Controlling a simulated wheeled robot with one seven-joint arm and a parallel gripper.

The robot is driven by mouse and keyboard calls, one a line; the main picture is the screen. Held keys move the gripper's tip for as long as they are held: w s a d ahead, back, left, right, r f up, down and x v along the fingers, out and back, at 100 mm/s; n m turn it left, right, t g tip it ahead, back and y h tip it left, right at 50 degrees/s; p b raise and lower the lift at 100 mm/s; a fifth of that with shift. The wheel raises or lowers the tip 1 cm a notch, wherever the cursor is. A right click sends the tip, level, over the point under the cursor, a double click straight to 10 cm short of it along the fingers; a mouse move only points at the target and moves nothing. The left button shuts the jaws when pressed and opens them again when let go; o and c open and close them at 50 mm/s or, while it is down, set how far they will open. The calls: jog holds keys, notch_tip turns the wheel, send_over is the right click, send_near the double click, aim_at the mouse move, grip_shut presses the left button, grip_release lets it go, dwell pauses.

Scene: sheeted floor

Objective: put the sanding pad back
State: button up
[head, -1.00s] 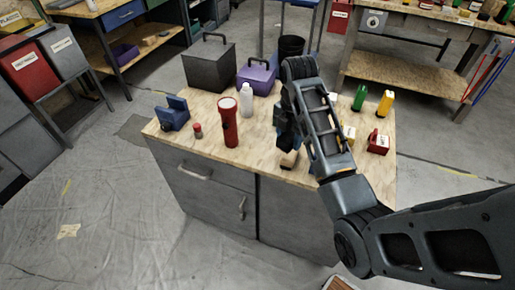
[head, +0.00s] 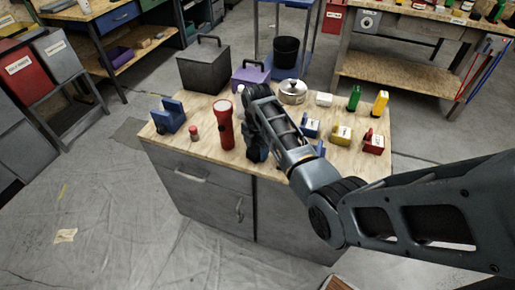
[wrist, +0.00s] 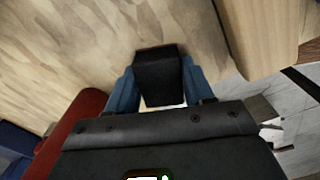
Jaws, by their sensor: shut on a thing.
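My gripper (wrist: 161,88) is shut on a dark block, which I take to be the sanding pad (wrist: 160,72). Blue fingers flank the block on both sides in the wrist view, with the wooden worktop beyond it. In the head view, my gripper (head: 256,152) is over the front middle of the worktop (head: 205,153), right of the red flashlight (head: 225,125). My arm mostly hides it there, and I cannot make out the pad. The pad's height above the worktop is unclear.
A blue holder (head: 168,116) and small red-capped item (head: 194,133) stand left. A dark box (head: 203,68), purple box (head: 250,76) and lidded pot (head: 292,92) stand behind. Blue, yellow and red labelled blocks (head: 341,135) stand right. My arm partly hides a white bottle.

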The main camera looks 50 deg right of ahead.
aim_at(258, 148)
jog(key=shift+f, duration=0.1)
jog(key=o, duration=1)
notch_tip(258, 148, up, 12)
dwell(0.4)
